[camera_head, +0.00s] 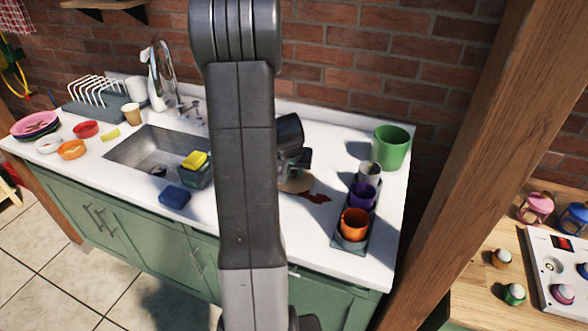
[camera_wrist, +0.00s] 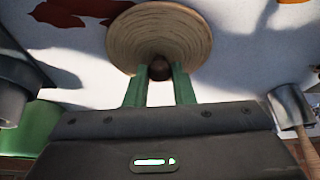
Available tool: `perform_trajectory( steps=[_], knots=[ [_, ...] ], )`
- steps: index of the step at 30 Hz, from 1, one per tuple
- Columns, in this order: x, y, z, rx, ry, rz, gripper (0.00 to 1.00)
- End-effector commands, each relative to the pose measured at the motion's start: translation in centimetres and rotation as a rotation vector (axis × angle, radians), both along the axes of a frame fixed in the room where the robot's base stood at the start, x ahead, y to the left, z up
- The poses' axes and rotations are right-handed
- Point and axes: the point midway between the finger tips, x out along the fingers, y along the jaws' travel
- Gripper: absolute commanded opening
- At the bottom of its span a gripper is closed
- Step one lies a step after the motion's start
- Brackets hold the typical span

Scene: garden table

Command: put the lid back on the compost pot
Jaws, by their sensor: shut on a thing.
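The lid (camera_wrist: 160,35) is a round, tan, wood-grained disc with a dark brown knob (camera_wrist: 160,69). My gripper (camera_wrist: 159,73) is shut on the knob, with one green finger on each side. In the head view the lid (camera_head: 296,182) shows just right of my arm, low over the white counter; I cannot tell if it touches. A large green pot (camera_head: 390,148), open at the top, stands at the counter's back right and seems to be the compost pot. Its green side (camera_wrist: 38,122) also shows at the left of the wrist view. My arm hides part of the lid.
A dark tray (camera_head: 349,246) with a grey, a purple (camera_head: 362,194) and an orange cup (camera_head: 355,224) stands before the green pot. Dark red scraps (camera_head: 318,198) lie by the lid. The sink (camera_head: 140,150) is left of my arm. A brick wall rises behind.

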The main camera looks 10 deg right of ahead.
Motion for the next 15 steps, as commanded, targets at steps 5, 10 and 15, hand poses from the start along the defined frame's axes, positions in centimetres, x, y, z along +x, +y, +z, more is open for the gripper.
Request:
perform_trajectory(
  steps=[5,10,15],
  knots=[
    [0.02,0.00,-0.22,0.000,-0.001,0.000,0.00],
    [0.02,0.00,-0.22,0.000,0.000,0.000,0.42],
    [0.02,0.00,-0.22,0.000,0.000,0.000,0.44]
  ],
)
